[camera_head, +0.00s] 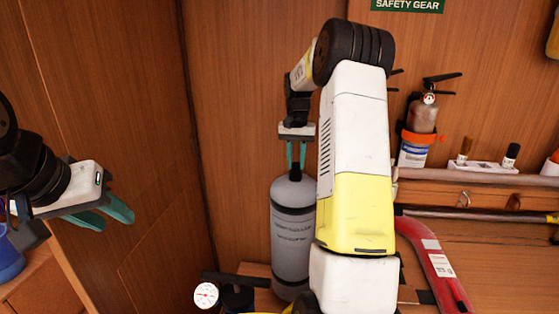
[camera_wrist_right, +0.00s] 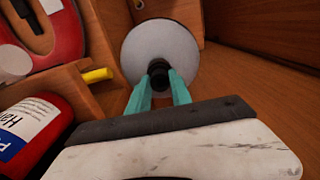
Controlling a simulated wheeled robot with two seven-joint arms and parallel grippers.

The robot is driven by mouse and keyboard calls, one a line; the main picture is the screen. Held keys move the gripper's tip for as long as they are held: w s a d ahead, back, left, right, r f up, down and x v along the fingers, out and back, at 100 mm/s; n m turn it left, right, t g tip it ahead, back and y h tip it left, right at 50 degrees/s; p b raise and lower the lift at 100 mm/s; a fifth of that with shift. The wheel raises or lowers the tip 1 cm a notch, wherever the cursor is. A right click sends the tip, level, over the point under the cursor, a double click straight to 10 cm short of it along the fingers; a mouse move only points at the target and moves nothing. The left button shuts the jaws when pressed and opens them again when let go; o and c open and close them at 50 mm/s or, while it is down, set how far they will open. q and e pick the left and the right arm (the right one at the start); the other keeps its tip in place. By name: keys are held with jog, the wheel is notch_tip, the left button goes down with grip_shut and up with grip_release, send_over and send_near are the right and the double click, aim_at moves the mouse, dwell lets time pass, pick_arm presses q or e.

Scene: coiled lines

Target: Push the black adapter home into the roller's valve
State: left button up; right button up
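The roller (camera_head: 293,232) is a grey upright cylinder with dark bands, standing left of my right arm in the head view. In the right wrist view its round grey top (camera_wrist_right: 184,40) lies just beyond my fingers. My right gripper (camera_head: 296,168) points down over it. Its teal fingers close around a small black piece, which looks like the adapter (camera_wrist_right: 158,69), at the middle of the roller's top. The valve under it is hidden, so I cannot tell how deep the adapter sits. My left gripper (camera_head: 118,222) is open and empty at the left, away from the roller.
A gauge (camera_head: 206,293) on a dark fitting is at the bottom, left of the roller. A red curved object (camera_head: 440,262) and a fire extinguisher (camera_head: 420,125) are at the right. A white rack (camera_head: 484,167) holds small cylinders. A yellow-tipped piece (camera_wrist_right: 98,75) lies near the roller.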

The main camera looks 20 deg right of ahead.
jog(key=o, duration=0.8)
jog(key=shift+o, duration=0.2)
jog(key=shift+r, duration=2.45)
